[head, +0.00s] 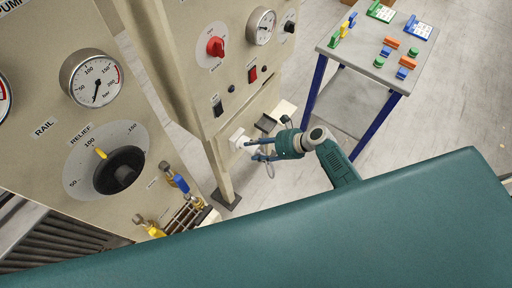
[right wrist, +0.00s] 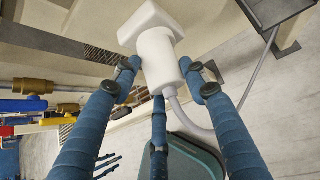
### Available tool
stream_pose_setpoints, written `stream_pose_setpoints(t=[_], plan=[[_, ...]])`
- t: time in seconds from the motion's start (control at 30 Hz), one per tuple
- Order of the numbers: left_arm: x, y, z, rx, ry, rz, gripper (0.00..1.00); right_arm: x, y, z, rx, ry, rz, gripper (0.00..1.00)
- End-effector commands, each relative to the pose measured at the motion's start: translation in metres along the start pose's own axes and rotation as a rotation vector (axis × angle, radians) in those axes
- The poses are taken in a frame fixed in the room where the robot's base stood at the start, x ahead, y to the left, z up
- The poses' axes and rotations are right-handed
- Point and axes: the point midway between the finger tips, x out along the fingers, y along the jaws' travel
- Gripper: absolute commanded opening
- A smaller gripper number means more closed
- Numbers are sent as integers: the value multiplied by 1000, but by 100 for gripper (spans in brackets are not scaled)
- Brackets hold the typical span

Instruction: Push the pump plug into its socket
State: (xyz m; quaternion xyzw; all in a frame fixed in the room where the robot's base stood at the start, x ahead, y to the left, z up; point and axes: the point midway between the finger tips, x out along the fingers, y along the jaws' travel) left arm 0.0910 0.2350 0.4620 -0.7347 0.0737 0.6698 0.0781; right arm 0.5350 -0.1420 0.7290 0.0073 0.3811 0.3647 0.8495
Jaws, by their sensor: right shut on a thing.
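My right gripper (head: 252,150) is shut on the white pump plug (right wrist: 160,62), near the lower front of the beige cabinet. In the right wrist view its blue fingers (right wrist: 161,80) close around the plug's round body. A grey cable leaves the plug's near end. A white square block (right wrist: 150,22) is at the far end of the round body; it also shows in the head view (head: 238,140) by the cabinet. I cannot tell whether that block is the socket or part of the plug, nor whether there is a gap.
The beige cabinet (head: 190,60) carries gauges, a red knob (head: 215,47) and switches. A dark open box (head: 265,123) juts out near the gripper. Valves with blue and yellow handles (head: 181,184) stand lower left. A table with coloured blocks (head: 350,68) stands at the back right.

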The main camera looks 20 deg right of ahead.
Motion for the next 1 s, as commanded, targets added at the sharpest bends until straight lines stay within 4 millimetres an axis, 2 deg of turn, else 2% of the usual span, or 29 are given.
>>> stream_pose_setpoints(t=[0.43, 1.0], plan=[[-9, 0, -1, 0, 0, 0, 40, -14, 0, -19, 3, 11, 1, 13], [-33, -1, -3, 0, 0, 0, 40, -33, 6, -13, 3, 14, 1, 13]])
